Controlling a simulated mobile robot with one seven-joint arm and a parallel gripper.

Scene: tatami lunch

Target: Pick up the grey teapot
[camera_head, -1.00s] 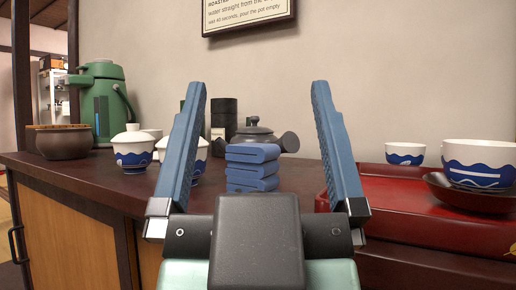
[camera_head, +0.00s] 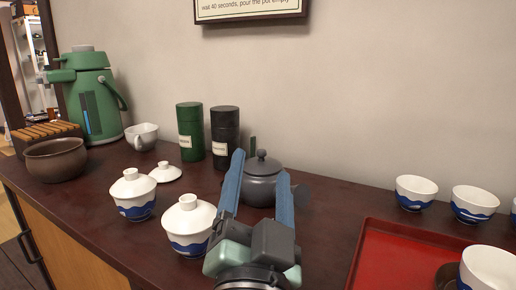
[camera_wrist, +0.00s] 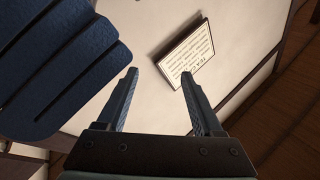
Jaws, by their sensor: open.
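The grey teapot (camera_head: 262,188), with a knobbed lid, stands upright on the dark counter (camera_head: 330,215) in the head view.
White lidded cups (camera_head: 135,197) stand left of my gripper. Green (camera_head: 190,132) and black (camera_head: 225,138) canisters stand behind. A red tray (camera_head: 395,258) lies at the right. A blue layered thing (camera_wrist: 60,65) is close in the wrist view.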

